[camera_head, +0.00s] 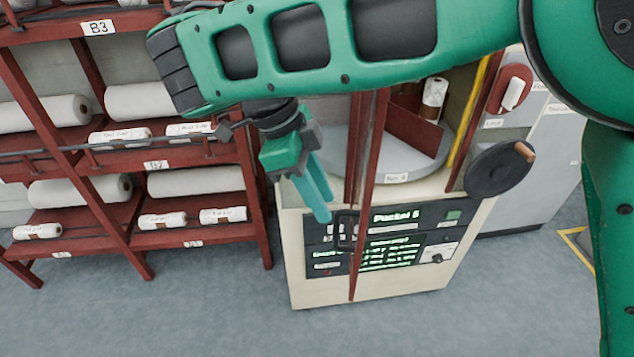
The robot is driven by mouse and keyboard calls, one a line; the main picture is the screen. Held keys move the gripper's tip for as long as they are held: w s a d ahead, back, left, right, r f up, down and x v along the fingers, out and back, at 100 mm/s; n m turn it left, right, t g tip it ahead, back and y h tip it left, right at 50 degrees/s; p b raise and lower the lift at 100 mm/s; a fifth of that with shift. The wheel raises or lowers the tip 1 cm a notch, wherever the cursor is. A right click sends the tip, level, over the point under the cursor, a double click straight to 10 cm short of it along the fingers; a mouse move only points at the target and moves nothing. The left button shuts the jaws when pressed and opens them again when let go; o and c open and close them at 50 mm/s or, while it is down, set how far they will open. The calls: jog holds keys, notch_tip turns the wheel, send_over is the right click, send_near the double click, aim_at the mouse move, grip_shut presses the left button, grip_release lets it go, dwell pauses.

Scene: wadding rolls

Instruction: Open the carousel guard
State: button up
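The carousel (400,168) is a round grey turntable with red dividers and a white roll, inside the pale cabinet. The guard (367,190) shows as a narrow red-framed panel, seen nearly edge-on. Its lower end hangs in front of the cabinet's control panel, so it looks swung outward, and the right part of the carousel opening is uncovered. A dark handle (345,230) sits low on the guard. My gripper (320,215) points down, just left of the guard and handle in the picture. Its green fingers overlap in this view; their gap and any contact cannot be told.
A red shelf rack (145,240) with several white rolls stands close at the left. The control panel (400,240) is on the cabinet front. A black handwheel (497,170) juts out at the right. The grey floor (200,315) in front is clear.

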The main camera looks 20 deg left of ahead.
jog(key=shift+v, duration=1.3)
jog(key=shift+s, duration=0.2)
